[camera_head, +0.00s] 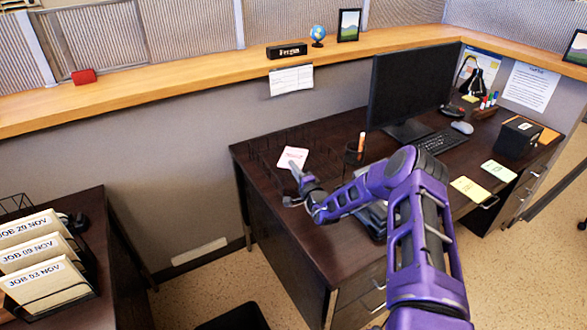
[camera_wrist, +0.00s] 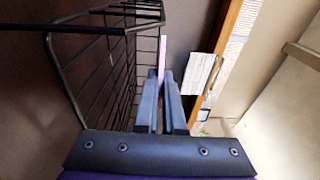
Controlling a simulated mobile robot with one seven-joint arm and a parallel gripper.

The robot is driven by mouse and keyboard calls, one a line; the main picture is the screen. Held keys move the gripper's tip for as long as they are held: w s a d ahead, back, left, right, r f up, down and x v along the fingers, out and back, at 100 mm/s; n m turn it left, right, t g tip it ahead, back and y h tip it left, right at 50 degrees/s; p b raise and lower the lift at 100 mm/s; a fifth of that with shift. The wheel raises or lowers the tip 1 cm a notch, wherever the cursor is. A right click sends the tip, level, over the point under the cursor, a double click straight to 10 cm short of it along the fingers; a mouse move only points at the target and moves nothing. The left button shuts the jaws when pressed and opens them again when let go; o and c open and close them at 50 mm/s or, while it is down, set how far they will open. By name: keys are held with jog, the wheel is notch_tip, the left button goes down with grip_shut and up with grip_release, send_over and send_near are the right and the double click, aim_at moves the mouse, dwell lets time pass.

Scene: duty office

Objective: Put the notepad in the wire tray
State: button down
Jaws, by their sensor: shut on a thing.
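My gripper (camera_head: 297,172) is shut on a thin white notepad (camera_head: 293,157) with a pinkish mark, held above the left end of the dark desk. In the wrist view the notepad (camera_wrist: 162,52) shows edge-on as a thin pale pink strip between the fingertips (camera_wrist: 161,78). The black wire tray (camera_wrist: 92,30) fills the left of the wrist view, its mesh side close beside the fingers. In the head view the tray (camera_head: 262,150) is faint against the dark desktop, around and behind the notepad. I cannot tell whether the notepad touches the tray.
A dark pen cup (camera_head: 353,156) with an orange item stands right of my gripper. Behind are a monitor (camera_head: 412,85), keyboard (camera_head: 440,141) and mouse (camera_head: 462,127). A yellow pad (camera_head: 470,188) and a pale pad (camera_head: 499,170) lie at the right. A partition rises behind the desk.

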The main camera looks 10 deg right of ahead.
jog(key=shift+f, duration=0.5)
jog(key=c, duration=1)
grip_release()
jog(key=shift+r, duration=0.65)
jog(key=shift+s+d, duration=0.1)
jog(key=shift+s, duration=0.25)
jog(key=p+v, duration=0.1)
jog(key=v, duration=1)
jog(key=shift+s, duration=0.15)
